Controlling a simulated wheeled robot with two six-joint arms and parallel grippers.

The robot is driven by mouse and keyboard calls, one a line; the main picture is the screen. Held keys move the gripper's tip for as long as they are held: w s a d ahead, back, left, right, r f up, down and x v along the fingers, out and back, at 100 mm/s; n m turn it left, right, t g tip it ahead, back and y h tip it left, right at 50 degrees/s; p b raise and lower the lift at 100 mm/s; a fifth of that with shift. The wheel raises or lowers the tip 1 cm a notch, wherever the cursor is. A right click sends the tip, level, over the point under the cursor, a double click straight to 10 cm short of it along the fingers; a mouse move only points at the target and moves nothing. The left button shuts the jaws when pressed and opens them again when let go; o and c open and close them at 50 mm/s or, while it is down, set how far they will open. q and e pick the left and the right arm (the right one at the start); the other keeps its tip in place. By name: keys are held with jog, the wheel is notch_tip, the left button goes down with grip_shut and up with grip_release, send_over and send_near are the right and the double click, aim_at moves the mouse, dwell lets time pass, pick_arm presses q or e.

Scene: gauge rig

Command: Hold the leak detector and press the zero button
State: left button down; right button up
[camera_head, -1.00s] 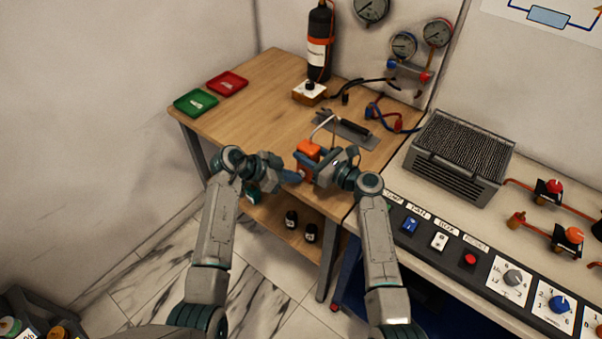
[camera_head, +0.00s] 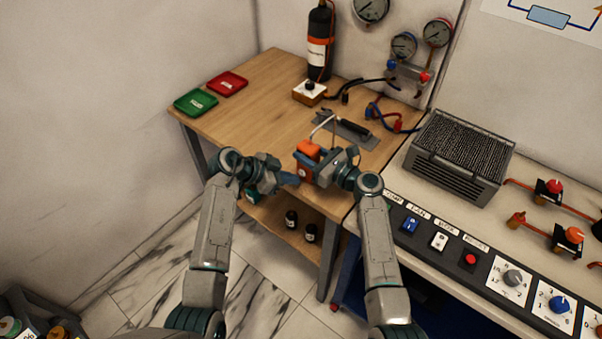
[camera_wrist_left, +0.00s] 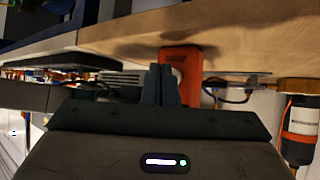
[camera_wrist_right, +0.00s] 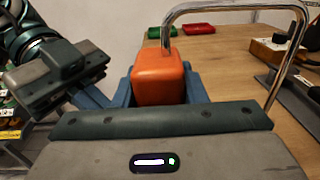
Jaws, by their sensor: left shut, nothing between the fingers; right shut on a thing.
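The leak detector (camera_head: 307,152) is an orange box with a bent metal probe tube, held at the wooden table's front edge. It also shows in the left wrist view (camera_wrist_left: 181,62) and the right wrist view (camera_wrist_right: 158,78). My right gripper (camera_head: 316,170) is shut on the leak detector, with its blue fingers on both sides. My left gripper (camera_head: 294,180) is shut and empty. Its fingertips (camera_wrist_left: 161,72) point at the leak detector's lower part and overlap it in the left wrist view; I cannot tell whether they touch. The zero button cannot be made out.
A wooden table (camera_head: 250,100) carries a green tray (camera_head: 196,102), a red tray (camera_head: 227,84), a black cylinder (camera_head: 319,45) and a dark-handled tool on a plate (camera_head: 352,128). A control bench with a grille box (camera_head: 462,150) stands at right. The table's left middle is clear.

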pick_arm(q)
jog(key=shift+s+a, duration=0.15)
jog(key=shift+s, duration=0.05)
jog(key=s+a, duration=0.1)
jog(key=s, duration=0.1)
jog(key=s+a, duration=0.2)
dwell(0.6)
pick_arm(e)
jog(key=o, duration=1.3)
jog(key=v, duration=1.2)
